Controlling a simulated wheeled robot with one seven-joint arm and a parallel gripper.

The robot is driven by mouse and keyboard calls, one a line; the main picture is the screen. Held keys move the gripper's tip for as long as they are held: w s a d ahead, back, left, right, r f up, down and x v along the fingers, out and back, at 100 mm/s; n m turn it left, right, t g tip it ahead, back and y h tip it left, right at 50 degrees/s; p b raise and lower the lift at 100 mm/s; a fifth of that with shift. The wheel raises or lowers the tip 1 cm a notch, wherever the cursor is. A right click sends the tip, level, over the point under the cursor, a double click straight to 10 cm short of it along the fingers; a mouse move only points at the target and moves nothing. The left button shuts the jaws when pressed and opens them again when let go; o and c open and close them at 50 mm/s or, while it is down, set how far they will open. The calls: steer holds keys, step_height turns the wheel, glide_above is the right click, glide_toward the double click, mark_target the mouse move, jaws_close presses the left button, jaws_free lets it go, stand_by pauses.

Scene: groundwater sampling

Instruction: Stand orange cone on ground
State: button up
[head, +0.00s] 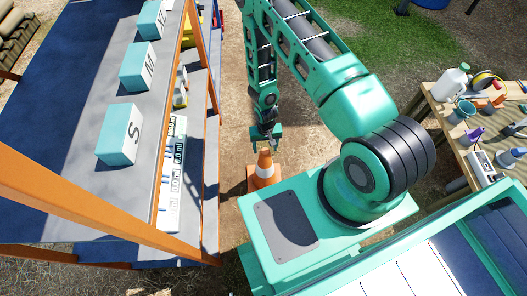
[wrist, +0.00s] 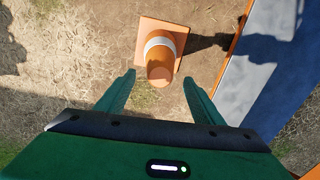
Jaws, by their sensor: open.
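The orange cone (head: 264,171) with a white band is just below my gripper (head: 265,138) in the head view, partly hidden by my base. In the wrist view the cone (wrist: 160,60) has its square base on the dirt ground and its tip pointing toward the camera, so it looks upright. My gripper (wrist: 158,86) is open, its two fingers spread to either side of the cone's tip. The cone lies a little beyond the fingertips in that view, and I see no contact.
A blue-and-grey table (head: 60,140) with orange legs and boxes marked S and M (head: 138,66) stands at the left. A wooden workbench (head: 450,135) with bottles and tools stands at the right. Bare dirt surrounds the cone, with grass behind.

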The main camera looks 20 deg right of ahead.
steer(key=d+r, duration=0.5)
steer(key=r, duration=0.8)
steer(key=d+r+m+h, duration=0.1)
steer(key=d+r, duration=0.4)
steer(key=r, duration=0.8)
steer(key=d+r, duration=0.4)
steer(key=r, duration=0.9)
steer(key=s+d+r+m, duration=0.1)
steer(key=s+r, duration=0.8)
steer(key=s, duration=0.2)
steer(key=s+d+r+m+y, duration=0.1)
steer(key=s+r, duration=0.8)
steer(key=s, duration=0.3)
steer(key=shift+s+d+r+m, duration=0.2)
steer(key=shift+d+r+m, duration=0.1)
